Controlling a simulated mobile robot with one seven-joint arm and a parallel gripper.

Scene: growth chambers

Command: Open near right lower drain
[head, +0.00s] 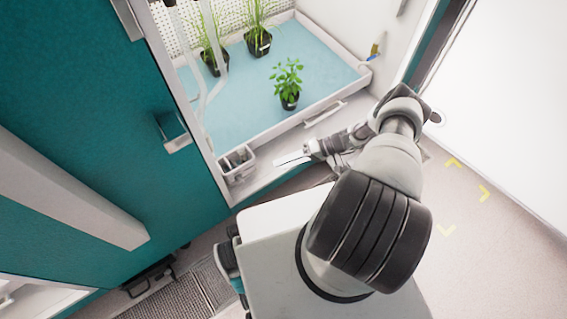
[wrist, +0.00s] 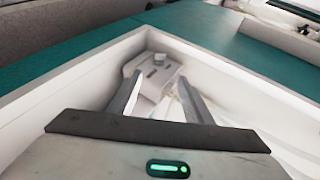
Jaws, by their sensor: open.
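A small valve with a blue handle and a brass-coloured body (head: 376,50) sits at the right end of the chamber's tray in the head view. It looks like a drain valve; whether its handle is open or closed is too small to tell. My gripper (head: 280,162) is in front of the tray's front edge, left of and well apart from the valve, its pale fingers pointing left. In the wrist view, my gripper (wrist: 160,76) has its fingers apart with nothing held. The valve cannot be made out in the wrist view.
The pale blue tray (head: 235,100) holds several potted plants, including a leafy one (head: 288,82). A grey caddy (head: 238,163) stands left of my fingers. A teal door (head: 90,110) fills the left. Floor at the right, with yellow marks (head: 485,193), is clear.

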